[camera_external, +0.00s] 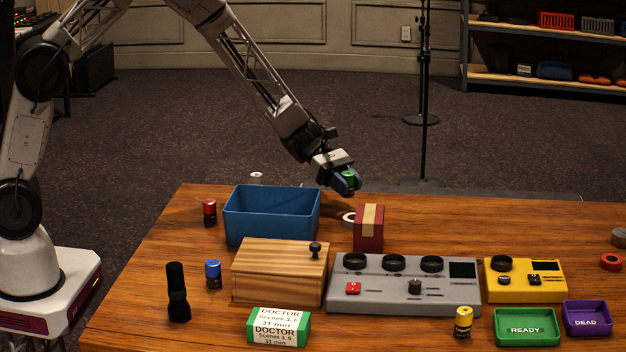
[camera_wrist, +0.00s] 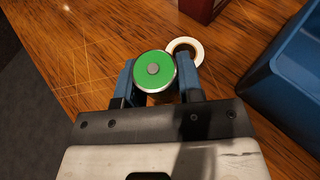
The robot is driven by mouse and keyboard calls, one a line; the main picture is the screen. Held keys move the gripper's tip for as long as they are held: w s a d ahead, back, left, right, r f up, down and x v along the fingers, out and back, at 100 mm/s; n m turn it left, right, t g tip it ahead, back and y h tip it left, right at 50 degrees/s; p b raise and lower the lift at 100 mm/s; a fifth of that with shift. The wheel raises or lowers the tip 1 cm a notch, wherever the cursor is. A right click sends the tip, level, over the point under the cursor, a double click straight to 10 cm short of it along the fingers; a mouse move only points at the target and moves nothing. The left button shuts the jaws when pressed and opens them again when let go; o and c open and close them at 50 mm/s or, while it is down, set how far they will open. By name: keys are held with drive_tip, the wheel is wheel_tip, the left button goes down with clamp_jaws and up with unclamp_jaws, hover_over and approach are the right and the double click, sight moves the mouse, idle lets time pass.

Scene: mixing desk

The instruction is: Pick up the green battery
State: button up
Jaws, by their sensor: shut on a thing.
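The green battery (camera_wrist: 154,70) is between the two blue fingers of my gripper (camera_wrist: 157,82) in the wrist view, with its round green end and metal nub facing the camera. In the external view my gripper (camera_external: 345,182) is above the back part of the table, behind the red box, and the green top of the battery (camera_external: 348,175) shows between the fingers. The gripper is shut on the battery. The battery's lower part is mostly hidden by the fingers, and I cannot tell its exact height over the table.
A white tape roll (camera_wrist: 185,52) lies just beyond the battery. A blue bin (camera_external: 271,217) and a red box (camera_external: 369,229) stand nearby.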

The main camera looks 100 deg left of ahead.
drive_tip(key=shift+s+d+r, duration=0.1)
drive_tip(key=shift+s+d, duration=0.15)
drive_tip(key=shift+s, duration=0.5)
drive_tip(key=shift+s+d+r, duration=0.1)
drive_tip(key=shift+s+d, duration=0.15)
drive_tip(key=shift+s, duration=0.5)
